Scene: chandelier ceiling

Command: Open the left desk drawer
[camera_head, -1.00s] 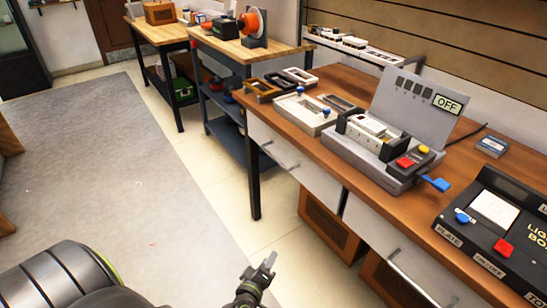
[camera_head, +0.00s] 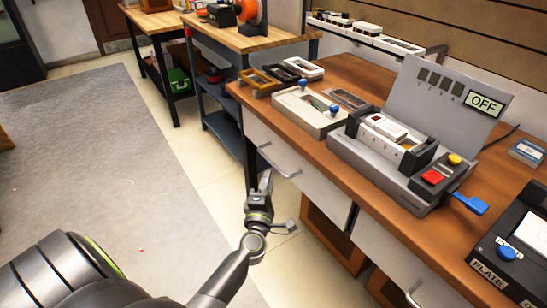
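The desk's left drawer (camera_head: 312,183) has a plain white front. It looks closed, flush under the wooden top. Its grey bar handle (camera_head: 280,162) shows near the drawer's left part. My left gripper (camera_head: 264,178) points up and away in front of the desk, just below and left of the handle in the picture. I see no clear contact with the handle, and the depth gap is hard to judge. Its finger opening is seen too edge-on to read. My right gripper is out of view.
The desk top (camera_head: 345,75) holds a grey device with an OFF display (camera_head: 486,103), trays and a black box (camera_head: 515,250). A second drawer (camera_head: 395,255) is at the lower right. A workbench (camera_head: 240,38) stands beyond. Open floor (camera_head: 90,150) lies to the left.

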